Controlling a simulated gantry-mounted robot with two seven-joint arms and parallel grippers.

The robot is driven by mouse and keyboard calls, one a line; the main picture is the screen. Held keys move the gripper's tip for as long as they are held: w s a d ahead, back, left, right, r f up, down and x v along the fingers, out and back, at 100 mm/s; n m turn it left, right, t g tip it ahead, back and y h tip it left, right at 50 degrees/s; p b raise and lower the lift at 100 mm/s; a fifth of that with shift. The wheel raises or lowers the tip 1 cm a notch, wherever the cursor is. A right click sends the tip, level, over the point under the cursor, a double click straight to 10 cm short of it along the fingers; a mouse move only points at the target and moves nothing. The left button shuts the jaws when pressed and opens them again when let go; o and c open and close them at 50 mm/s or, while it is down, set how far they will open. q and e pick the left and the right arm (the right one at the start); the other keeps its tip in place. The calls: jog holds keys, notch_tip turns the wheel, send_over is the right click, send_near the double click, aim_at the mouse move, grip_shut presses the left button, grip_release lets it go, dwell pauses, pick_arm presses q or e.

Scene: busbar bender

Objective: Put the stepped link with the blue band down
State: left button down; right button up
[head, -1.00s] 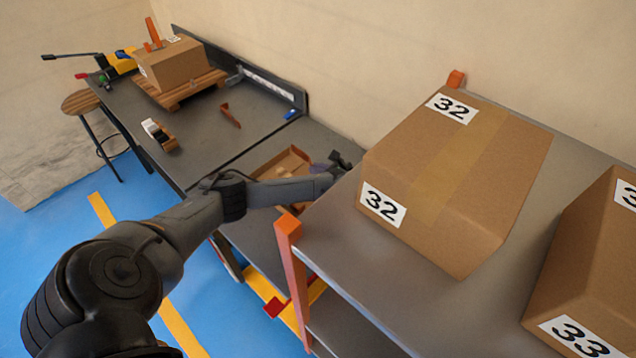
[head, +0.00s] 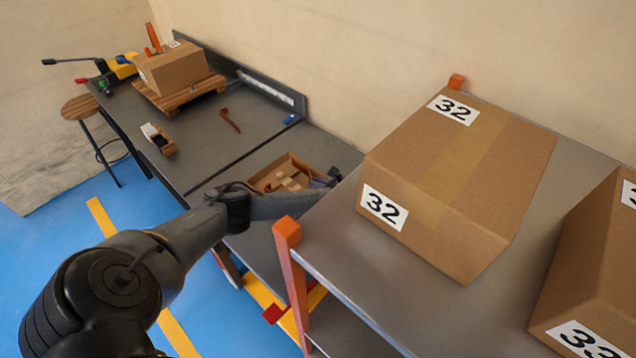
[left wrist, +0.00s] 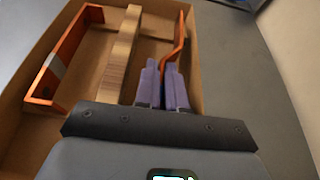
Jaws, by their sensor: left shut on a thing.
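My left gripper (head: 323,180) is at the right end of an open cardboard tray (head: 264,173) on the bench. In the left wrist view, its purple fingers (left wrist: 163,84) are shut on a thin, bent copper-orange link (left wrist: 180,40). The link's stepped upper part sticks out beyond the fingertips, inside the tray's right side by the wall (left wrist: 195,75). No blue band shows on the visible part; the rest is hidden by the fingers. I cannot tell whether the link touches the tray floor. My right gripper is out of view.
A wooden divider (left wrist: 118,50) and a U-shaped copper piece with a grey band (left wrist: 58,62) are in the tray. Another bent copper piece (head: 229,120) lies on the bench. The shelf with an orange post (head: 288,235) and box 32 (head: 455,185) stands close at right.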

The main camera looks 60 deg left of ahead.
pick_arm(q)
jog(key=shift+f, duration=0.25)
jog(key=c, duration=1.2)
grip_release()
jog(key=shift+f, duration=0.1)
jog(key=shift+r, duration=0.5)
jog(key=v, duration=0.2)
jog(key=p+v, duration=0.1)
jog(key=v, duration=0.1)
jog(key=shift+a+r, duration=0.15)
jog(key=shift+r, duration=0.25)
jog(key=p+v, duration=0.6)
jog(key=shift+d+r, duration=0.15)
jog(key=shift+d, duration=0.2)
jog(key=shift+w+d+r+p, duration=0.1)
jog(key=shift+w+d+p, duration=0.15)
jog(key=shift+d+p, duration=0.4)
